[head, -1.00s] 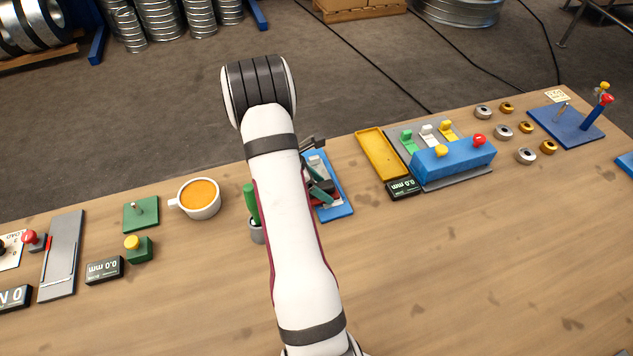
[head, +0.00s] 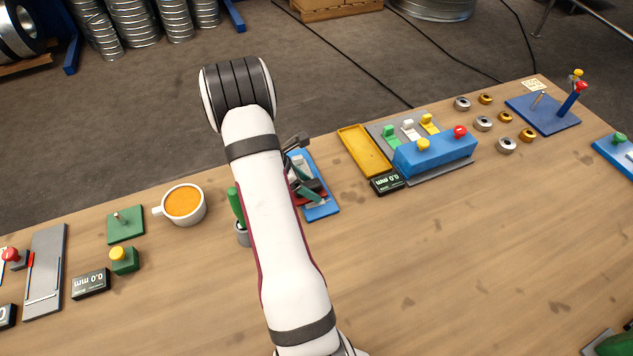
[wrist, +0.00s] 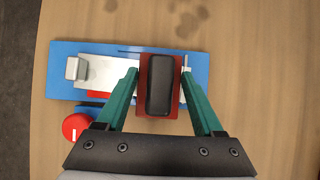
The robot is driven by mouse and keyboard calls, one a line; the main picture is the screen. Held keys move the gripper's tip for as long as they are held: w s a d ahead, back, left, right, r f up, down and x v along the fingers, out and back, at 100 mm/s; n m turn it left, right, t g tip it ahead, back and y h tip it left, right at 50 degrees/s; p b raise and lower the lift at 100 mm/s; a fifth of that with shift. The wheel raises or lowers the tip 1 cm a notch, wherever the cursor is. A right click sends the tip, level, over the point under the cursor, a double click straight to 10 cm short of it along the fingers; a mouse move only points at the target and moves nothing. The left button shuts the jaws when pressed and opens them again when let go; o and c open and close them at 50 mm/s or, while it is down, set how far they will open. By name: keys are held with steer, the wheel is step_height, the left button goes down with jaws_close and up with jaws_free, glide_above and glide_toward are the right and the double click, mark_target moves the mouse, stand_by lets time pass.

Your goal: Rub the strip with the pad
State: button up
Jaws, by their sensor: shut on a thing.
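In the wrist view the pale metal strip (wrist: 108,76) lies along a blue base (wrist: 62,88), with a small light block (wrist: 72,69) at its left end. The pad (wrist: 144,121) is red with a black grip (wrist: 160,84) on top. My gripper (wrist: 160,74) has its green fingers on both sides of the pad and is shut on it. The pad is over the right part of the strip and hides it there; I cannot tell whether they touch. In the head view the blue base (head: 324,210) is partly behind my arm.
A red round knob (wrist: 75,127) is beside the blue base. A grey cup with a green handle (head: 237,206) and an orange-filled mug (head: 184,203) stand left of my arm. A yellow tray (head: 364,151) and blue switch block (head: 436,153) stand right. The front table is mostly clear.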

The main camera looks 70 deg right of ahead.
steer(key=shift+w+a, duration=0.55)
steer(key=shift+w, duration=0.05)
steer(key=shift+r, duration=4.15)
